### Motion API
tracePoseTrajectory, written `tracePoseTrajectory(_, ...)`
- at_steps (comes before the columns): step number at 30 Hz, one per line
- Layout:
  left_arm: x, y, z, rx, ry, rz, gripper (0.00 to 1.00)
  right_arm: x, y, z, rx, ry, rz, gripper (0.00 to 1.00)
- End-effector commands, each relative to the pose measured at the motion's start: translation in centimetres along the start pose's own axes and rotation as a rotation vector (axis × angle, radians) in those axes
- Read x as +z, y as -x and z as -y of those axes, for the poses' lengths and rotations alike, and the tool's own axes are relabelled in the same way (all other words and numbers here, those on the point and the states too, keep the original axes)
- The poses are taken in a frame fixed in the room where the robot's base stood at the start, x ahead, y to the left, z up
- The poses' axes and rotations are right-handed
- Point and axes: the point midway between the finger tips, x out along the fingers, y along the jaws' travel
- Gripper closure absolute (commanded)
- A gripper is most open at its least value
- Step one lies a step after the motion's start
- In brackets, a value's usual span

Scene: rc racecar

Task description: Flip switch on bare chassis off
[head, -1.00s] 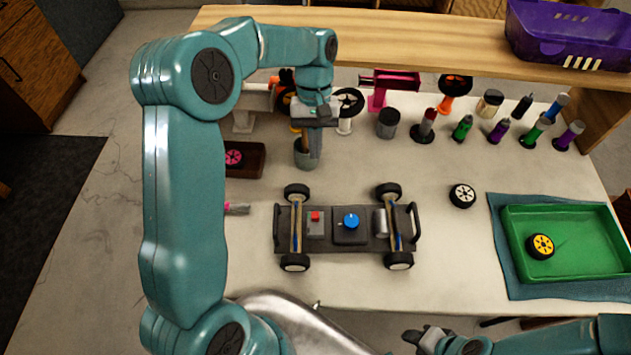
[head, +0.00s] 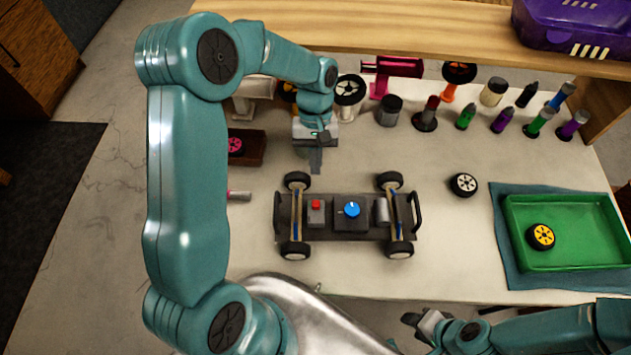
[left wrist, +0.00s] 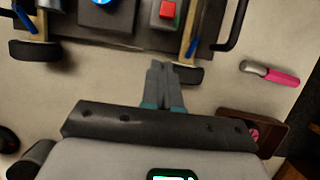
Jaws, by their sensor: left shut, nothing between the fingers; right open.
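The bare chassis (head: 335,228) lies on the white table with four wheels, a red switch (head: 316,205) on a grey block at its left and a blue knob (head: 352,209) at its middle. The red switch also shows in the left wrist view (left wrist: 167,10), near the top. My left gripper (head: 316,168) is shut and empty, just behind the chassis's far left wheel. In the left wrist view its closed fingertips (left wrist: 160,68) point toward the chassis edge, apart from the switch. My right gripper (head: 415,322) is open at the front edge, away from the chassis.
A green tray (head: 515,262) with a yellow-hubbed wheel (head: 541,236) sits on a blue cloth at right. A loose wheel (head: 464,184) lies between. Several bottles and stands line the back under a wooden shelf (head: 420,42). A pink-handled tool (left wrist: 283,78) lies beside the chassis.

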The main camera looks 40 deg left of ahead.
Motion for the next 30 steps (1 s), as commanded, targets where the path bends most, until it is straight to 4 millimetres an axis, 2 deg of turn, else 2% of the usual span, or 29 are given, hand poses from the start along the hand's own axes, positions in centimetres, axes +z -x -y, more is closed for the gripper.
tracePoseTrajectory(3,0.0,-2.4,0.1,-0.001,0.000,0.003,1.00,0.0,0.1,0.1,0.000,0.000,0.000,0.57)
tracePoseTrajectory(6,1.8,-2.5,0.0,-0.001,-0.002,0.001,1.00,0.0,0.6,0.2,0.000,0.000,0.000,0.57)
tracePoseTrajectory(12,3.3,-3.3,0.0,0.000,0.000,-0.001,1.00,0.0,0.9,0.3,0.000,0.000,0.000,0.57)
tracePoseTrajectory(30,3.5,-3.5,0.0,0.000,0.000,-0.001,1.00,0.0,0.8,0.3,0.000,0.000,0.000,0.57)
